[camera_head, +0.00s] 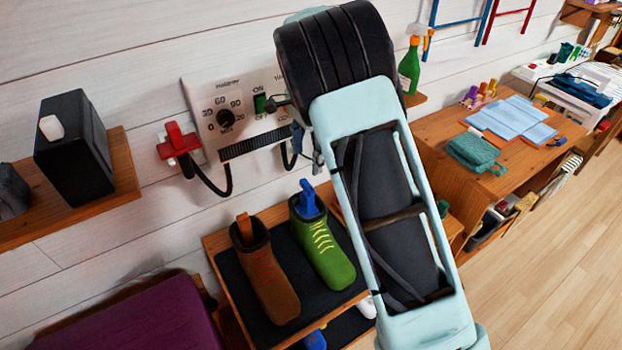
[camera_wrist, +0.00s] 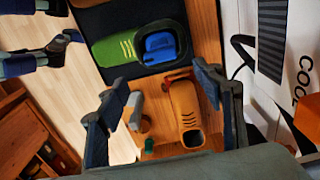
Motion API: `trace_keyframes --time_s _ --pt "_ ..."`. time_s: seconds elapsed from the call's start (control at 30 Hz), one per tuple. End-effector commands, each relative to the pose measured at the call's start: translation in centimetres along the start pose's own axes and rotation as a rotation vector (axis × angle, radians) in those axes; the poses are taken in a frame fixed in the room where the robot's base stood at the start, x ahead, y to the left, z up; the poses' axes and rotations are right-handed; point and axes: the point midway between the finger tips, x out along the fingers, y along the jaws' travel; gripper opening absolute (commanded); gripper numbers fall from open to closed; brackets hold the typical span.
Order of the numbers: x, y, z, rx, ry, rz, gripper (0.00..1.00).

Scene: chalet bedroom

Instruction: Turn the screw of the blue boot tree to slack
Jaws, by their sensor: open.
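The blue boot tree (camera_head: 308,200) sits in the top of a green boot (camera_head: 325,248) with yellow laces, on the dark-topped wooden stand. In the wrist view the blue boot tree (camera_wrist: 161,46) shows inside the green boot's opening, beyond my fingertips. I cannot make out its screw clearly. My gripper (camera_wrist: 162,80) is open, its fingers apart with nothing clearly held between them. In the head view my arm hides most of the gripper, which is near the wall panel above the green boot.
A brown boot (camera_head: 267,275) with an orange tree stands left of the green one. A wall panel (camera_head: 228,112) with a dial, switch and black hose is behind. In the wrist view a tan boot (camera_wrist: 188,103) lies beyond the fingers. A purple padded seat (camera_head: 140,318) is at lower left.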

Motion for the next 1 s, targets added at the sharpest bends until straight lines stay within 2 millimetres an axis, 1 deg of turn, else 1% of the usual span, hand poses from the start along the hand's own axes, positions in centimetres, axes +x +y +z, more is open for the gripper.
trace_keyframes --time_s 0.3,0.4,0.5,0.67,0.93,1.0 --pt "5.9 0.1 0.0 -0.001 0.0 0.003 0.61" --pt "7.5 0.1 0.0 -0.002 0.001 0.002 0.61" --pt "8.6 0.0 0.0 -0.003 0.001 0.0 0.61" --pt "9.6 0.0 0.0 -0.002 0.001 -0.002 0.61" --pt "9.7 0.0 0.0 -0.002 0.001 -0.003 0.61" --pt "9.7 0.0 0.0 -0.003 0.001 -0.003 0.53"
